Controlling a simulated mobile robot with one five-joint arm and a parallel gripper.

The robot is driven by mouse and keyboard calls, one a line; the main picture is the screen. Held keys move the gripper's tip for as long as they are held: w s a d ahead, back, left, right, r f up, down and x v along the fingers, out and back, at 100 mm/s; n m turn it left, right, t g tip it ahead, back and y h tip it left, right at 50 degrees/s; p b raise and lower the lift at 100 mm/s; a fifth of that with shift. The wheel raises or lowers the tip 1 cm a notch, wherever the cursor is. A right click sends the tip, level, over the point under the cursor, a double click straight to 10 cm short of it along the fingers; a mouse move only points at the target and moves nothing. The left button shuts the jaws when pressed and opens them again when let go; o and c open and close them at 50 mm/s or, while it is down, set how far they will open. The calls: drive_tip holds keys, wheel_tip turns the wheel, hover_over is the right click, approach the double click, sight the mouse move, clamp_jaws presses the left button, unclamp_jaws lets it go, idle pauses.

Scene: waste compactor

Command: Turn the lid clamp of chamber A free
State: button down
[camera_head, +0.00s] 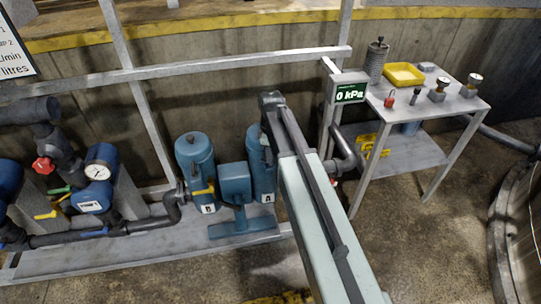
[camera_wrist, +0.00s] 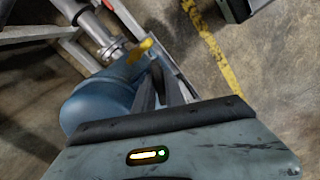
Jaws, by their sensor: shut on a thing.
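Chamber A (camera_head: 260,177) is a blue cylinder labelled A, partly hidden behind my arm in the head view. A blue rounded body, apparently chamber A, also shows in the wrist view (camera_wrist: 92,108). My gripper (camera_wrist: 160,72) shows its dark fingers beside this body, near a yellow handle (camera_wrist: 140,50). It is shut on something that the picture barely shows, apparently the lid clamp. The clamp itself is hidden by my fingers and arm, so its angle cannot be told.
Chamber B (camera_head: 196,165), with a yellow handle, stands to the left. A blue pedestal unit (camera_head: 236,185) stands between the chambers. The display (camera_head: 350,92) reads 0 kPa. A side table (camera_head: 437,115) with a yellow tray (camera_head: 404,74) stands right. Grey rails (camera_head: 200,68) run behind.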

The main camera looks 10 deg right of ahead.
drive_tip(key=shift+n, duration=2.2)
drive_tip(key=c, duration=1.4)
unclamp_jaws()
drive_tip(key=shift+r, duration=0.1)
wheel_tip(320, 180, up, 8)
drive_tip(key=p, duration=0.8)
drive_tip(key=shift+f, duration=0.25)
